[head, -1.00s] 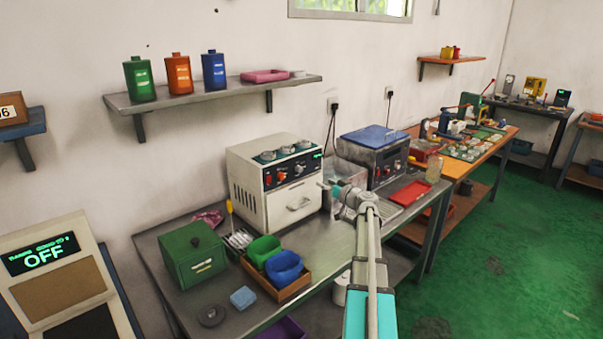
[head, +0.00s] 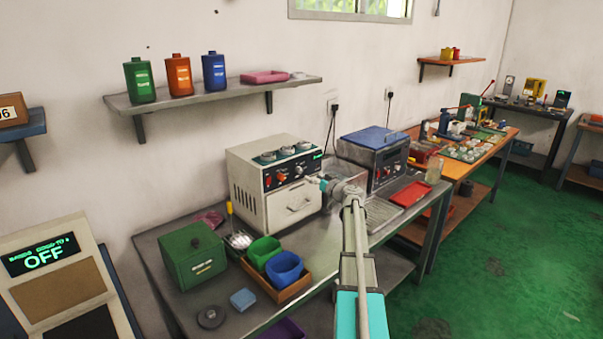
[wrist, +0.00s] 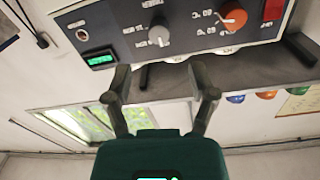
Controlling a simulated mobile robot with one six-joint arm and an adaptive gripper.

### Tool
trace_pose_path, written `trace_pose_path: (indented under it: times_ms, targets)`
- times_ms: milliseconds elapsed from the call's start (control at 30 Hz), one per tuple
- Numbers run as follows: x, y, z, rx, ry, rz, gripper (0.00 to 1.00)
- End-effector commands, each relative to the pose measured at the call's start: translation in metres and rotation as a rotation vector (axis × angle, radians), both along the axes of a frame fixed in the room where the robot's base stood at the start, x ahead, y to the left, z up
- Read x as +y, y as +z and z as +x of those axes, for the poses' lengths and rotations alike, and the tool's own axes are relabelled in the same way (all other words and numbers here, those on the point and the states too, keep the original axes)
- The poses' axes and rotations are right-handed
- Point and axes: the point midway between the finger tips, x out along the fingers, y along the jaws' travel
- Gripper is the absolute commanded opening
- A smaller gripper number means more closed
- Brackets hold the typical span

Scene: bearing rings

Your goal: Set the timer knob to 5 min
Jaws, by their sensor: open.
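The cream oven-like machine (head: 250,190) stands on the grey bench with a dark control panel. In the wrist view the panel appears upside down. A grey knob (wrist: 158,36) with "MIN" markings around it sits beside a small green-lit display (wrist: 101,60); this looks like the timer knob. It also shows in the head view (head: 299,170). Its exact setting is too small to read. My gripper (wrist: 160,72) is open and empty, its two fingers apart and pointing toward the grey knob without visibly touching it. In the head view my gripper (head: 318,182) is just right of the panel.
An orange knob (wrist: 233,17) and a red switch (wrist: 273,9) share the panel. A blue-topped machine (head: 375,155) stands close on the right. A green box (head: 193,255) and a tray with green and blue bins (head: 284,272) are at the front left.

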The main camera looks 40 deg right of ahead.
Motion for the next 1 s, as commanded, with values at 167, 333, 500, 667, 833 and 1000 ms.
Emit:
trace_pose_path:
  times_ms: [167,333,500,667,833,1000]
  targets:
    - [0.000,0.000,0.031,0.000,0.002,0.000,0.73]
    - [0.001,0.000,0.053,0.000,0.000,0.000,0.73]
    - [0.002,0.000,0.069,0.000,0.000,0.000,0.73]
    - [0.002,0.000,0.075,0.000,-0.001,0.000,0.73]
    - [0.003,0.000,0.075,0.000,-0.001,0.000,0.73]
    - [0.003,0.000,0.075,0.000,-0.001,0.000,0.69]
